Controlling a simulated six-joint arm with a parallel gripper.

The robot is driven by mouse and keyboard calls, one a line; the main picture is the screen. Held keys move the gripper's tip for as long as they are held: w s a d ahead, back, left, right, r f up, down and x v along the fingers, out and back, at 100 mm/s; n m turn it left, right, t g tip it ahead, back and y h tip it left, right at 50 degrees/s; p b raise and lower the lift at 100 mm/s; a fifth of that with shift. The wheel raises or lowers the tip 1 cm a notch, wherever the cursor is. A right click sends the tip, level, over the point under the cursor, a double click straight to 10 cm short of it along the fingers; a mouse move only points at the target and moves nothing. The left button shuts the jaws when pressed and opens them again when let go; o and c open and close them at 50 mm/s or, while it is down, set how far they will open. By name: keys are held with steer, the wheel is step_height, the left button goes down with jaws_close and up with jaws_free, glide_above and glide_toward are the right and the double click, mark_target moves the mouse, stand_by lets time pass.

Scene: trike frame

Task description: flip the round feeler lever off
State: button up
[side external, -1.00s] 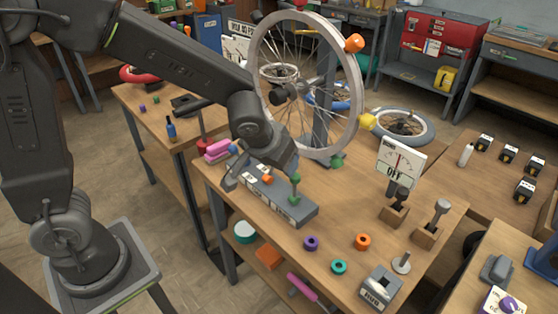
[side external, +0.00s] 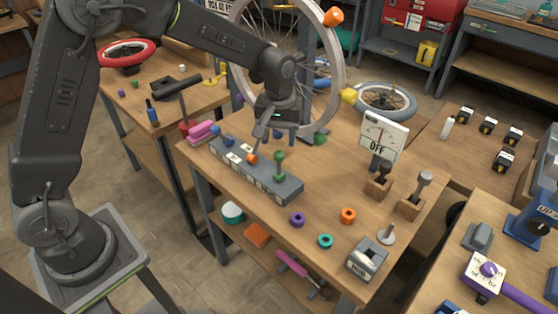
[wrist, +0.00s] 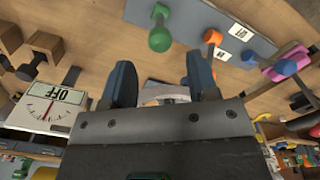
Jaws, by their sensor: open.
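A long grey lever box (side external: 285,190) with white labels lies on the wooden bench. It bears a green-knobbed lever (side external: 280,158), standing upright, an orange-knobbed lever (side external: 252,158) and a blue-knobbed one at its far end. In the wrist view the green knob (wrist: 159,38), orange knob (wrist: 213,36) and blue knob (wrist: 287,67) show beyond the fingers. The label words are too small to read, so I cannot tell which lever is the round feeler. My gripper (side external: 279,132) is open and empty, close behind and above the box. A dial sign (side external: 380,135) reads OFF.
A spoked wheel (side external: 338,75) stands right behind my gripper. Two wooden blocks with dark levers (side external: 411,206) stand at the right. Purple, orange and teal rings (side external: 325,241) lie in front. The bench between the lever box and the dial is clear.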

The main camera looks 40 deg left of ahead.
mark_target(279, 154)
step_height(279, 154, down, 8)
steer(key=shift+f, duration=0.1)
stand_by(0.4)
jaws_close()
stand_by(0.3)
